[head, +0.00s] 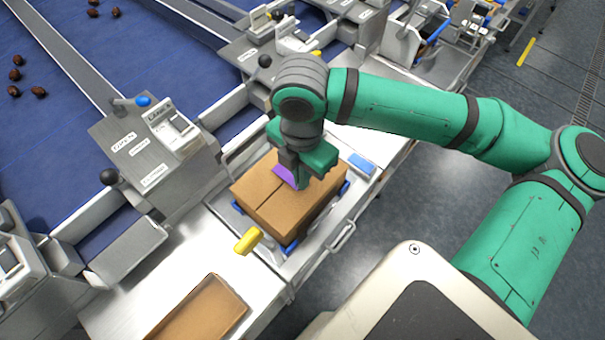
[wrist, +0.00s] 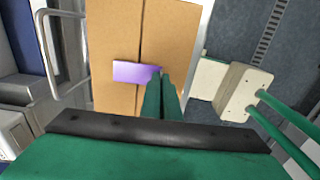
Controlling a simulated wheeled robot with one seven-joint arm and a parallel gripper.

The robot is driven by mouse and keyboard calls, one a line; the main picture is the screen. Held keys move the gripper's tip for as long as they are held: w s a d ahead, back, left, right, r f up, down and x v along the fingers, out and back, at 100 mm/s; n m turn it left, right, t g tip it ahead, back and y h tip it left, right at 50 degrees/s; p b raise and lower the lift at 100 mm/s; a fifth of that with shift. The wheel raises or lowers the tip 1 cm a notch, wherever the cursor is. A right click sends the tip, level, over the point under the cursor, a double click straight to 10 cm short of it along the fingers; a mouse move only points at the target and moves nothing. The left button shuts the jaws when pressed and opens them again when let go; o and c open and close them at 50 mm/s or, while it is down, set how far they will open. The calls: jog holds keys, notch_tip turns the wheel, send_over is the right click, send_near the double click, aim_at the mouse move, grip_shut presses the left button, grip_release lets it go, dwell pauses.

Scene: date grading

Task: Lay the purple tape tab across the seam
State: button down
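The purple tape tab (head: 285,176) shows beside my gripper (head: 301,182), over the top of a closed brown carton (head: 257,188). In the wrist view the tab (wrist: 133,71) lies crosswise over the carton's seam (wrist: 142,35), with more of it left of the seam than right. My gripper (wrist: 160,76) has its two green fingers close together at the tab's right end, pinching it. Whether the tab touches the cardboard or hangs just above it, I cannot tell.
The carton sits in a metal tray with blue corner pieces on the bench. A yellow handle (head: 247,241) stands out at its near side, and a blue block (head: 362,164) is at its right. A brown open tray (head: 200,312) is nearer. Grey stations line the left.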

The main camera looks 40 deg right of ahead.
jog(key=shift+d+f, duration=0.1)
jog(key=shift+f, duration=0.2)
dwell(0.4)
jog(key=c, duration=2.5)
grip_release()
jog(key=o, duration=0.6)
jog(key=shift+c, duration=0.9)
jog(key=shift+w, duration=0.1)
jog(key=shift+r, duration=3.5)
